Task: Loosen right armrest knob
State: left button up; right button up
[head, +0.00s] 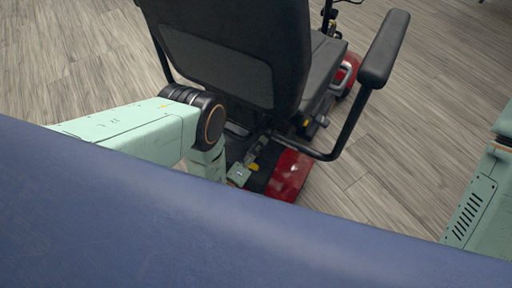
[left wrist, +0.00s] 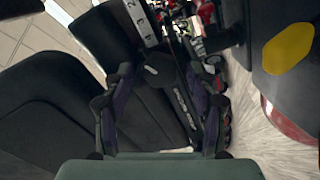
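The scooter's black seat back (head: 235,50) fills the upper middle of the head view. Its right armrest (head: 385,48) sticks out on a bent black tube (head: 350,125) that runs in under the seat. I cannot make out the armrest knob in either view. My left arm reaches down behind the seat, and its fingers do not show clearly in the head view. In the left wrist view my left gripper (left wrist: 158,88) has its two fingers spread apart, with dark scooter parts beyond them. I see no object clasped between them.
The scooter's red rear body (head: 289,174) lies low beside my left wrist. A yellow hexagonal marking (left wrist: 289,70) on a dark part is close at the right of the wrist view. More scooters show farther off there. Wood-look floor (head: 430,130) is clear right of the scooter.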

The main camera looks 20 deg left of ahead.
pick_arm(q)
jog(key=v, duration=0.7)
jog(key=shift+s, duration=0.25)
dwell(0.5)
jog(key=s+a+r+m+g+y+p, duration=0.1)
jog(key=s+a+r+m+g+p, duration=0.1)
jog(key=s+g, duration=0.3)
jog(key=s+a+r+m+g+y+p, duration=0.2)
jog(key=s+r+m+g+p, duration=0.1)
jog(key=s, duration=0.7)
jog(key=s+a+r+m+g+y+p, duration=0.1)
jog(key=s+a+r+m+g+p, duration=0.1)
jog(key=s+r+m+g, duration=0.3)
jog(key=s+r+g+p, duration=0.1)
jog(key=s+g, duration=0.2)
jog(key=g, duration=0.1)
jog(key=shift+a+r, duration=0.25)
jog(key=shift+a, duration=0.15)
